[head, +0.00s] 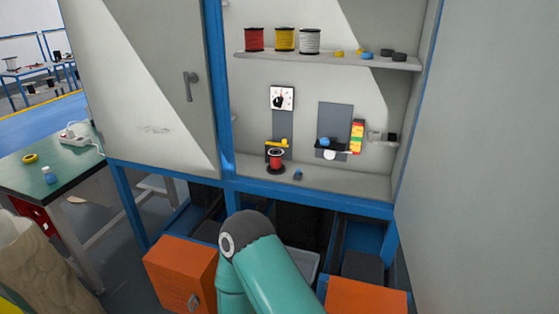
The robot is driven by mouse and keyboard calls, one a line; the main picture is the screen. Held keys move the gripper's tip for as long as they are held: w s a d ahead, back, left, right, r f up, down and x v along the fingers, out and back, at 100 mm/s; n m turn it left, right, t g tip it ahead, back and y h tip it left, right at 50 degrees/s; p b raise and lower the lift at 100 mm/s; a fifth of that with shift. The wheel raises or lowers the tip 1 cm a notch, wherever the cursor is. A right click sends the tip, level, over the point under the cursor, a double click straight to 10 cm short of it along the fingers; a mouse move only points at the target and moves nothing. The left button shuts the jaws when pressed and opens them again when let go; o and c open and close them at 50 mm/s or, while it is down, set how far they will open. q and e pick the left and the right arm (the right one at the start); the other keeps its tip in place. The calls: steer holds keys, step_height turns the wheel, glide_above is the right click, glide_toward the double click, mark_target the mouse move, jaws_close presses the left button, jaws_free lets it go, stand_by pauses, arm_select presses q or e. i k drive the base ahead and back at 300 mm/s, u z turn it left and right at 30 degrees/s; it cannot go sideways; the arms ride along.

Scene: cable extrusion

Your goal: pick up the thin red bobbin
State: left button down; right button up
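A red bobbin (254,39) stands upright at the left end of the upper shelf, beside a yellow bobbin (284,39) and a white one (309,40). A smaller, slimmer red bobbin (276,161) with pale and dark flanges stands on the lower shelf, in front of a grey upright plate. I cannot tell for certain which red one the task calls thin. Neither of my grippers shows. Only a teal link of my arm with a dark joint rises from the bottom middle, below the lower shelf and apart from the bobbins.
The upper shelf (340,61) also holds small yellow, blue and black pieces. A second grey plate (335,117) and coloured blocks (357,136) stand right of the slim bobbin. A closed grey door (140,75) is at left. Orange boxes (183,273) sit below. A green table (50,175) is far left.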

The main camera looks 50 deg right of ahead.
mark_target(276, 155)
steer(key=z, duration=0.4)
steer(key=i, duration=1.15)
steer(key=z, duration=0.85)
steer(key=i, duration=0.25)
steer(key=k, duration=0.8)
steer(key=z, duration=0.15)
steer(key=i, duration=0.65)
